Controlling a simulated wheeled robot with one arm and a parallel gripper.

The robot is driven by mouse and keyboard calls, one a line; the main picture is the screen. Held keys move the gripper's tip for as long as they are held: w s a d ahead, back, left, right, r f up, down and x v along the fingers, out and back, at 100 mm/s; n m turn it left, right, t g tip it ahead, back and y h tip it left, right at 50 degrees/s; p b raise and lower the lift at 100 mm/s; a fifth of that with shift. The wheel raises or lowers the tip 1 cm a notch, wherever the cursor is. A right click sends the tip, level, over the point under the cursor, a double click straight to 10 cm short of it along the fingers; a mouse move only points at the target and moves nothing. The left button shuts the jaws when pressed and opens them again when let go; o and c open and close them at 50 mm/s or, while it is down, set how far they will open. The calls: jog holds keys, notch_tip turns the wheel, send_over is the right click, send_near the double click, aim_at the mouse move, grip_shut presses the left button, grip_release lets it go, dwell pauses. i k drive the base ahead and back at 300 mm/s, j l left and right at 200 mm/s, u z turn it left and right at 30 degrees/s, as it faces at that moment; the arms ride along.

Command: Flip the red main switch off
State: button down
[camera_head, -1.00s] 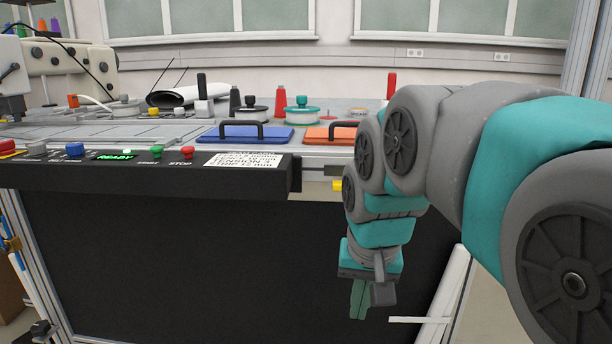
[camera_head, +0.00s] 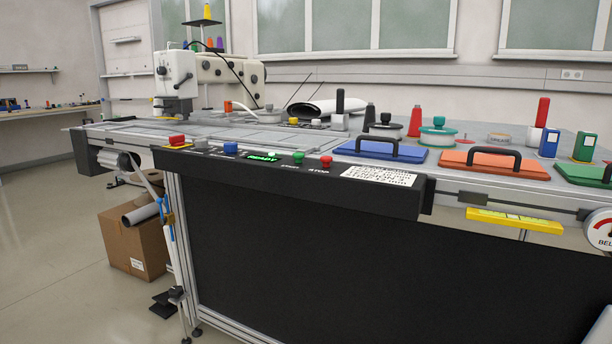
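The red main switch (camera_head: 177,141) sits on a yellow plate at the left end of the black control panel (camera_head: 300,182) on the machine table's front edge. It is too small here to tell its position. The lit green display (camera_head: 263,157) on the panel appears to read READY.
A blue button (camera_head: 231,149), a green button (camera_head: 298,157) and a red stop button (camera_head: 325,162) share the panel. Blue (camera_head: 381,150) and orange (camera_head: 490,161) handled plates lie behind. A cardboard box (camera_head: 135,243) stands on the floor at left, where floor is open.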

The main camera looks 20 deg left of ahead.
aim_at(177, 140)
jog(key=u, duration=1.1)
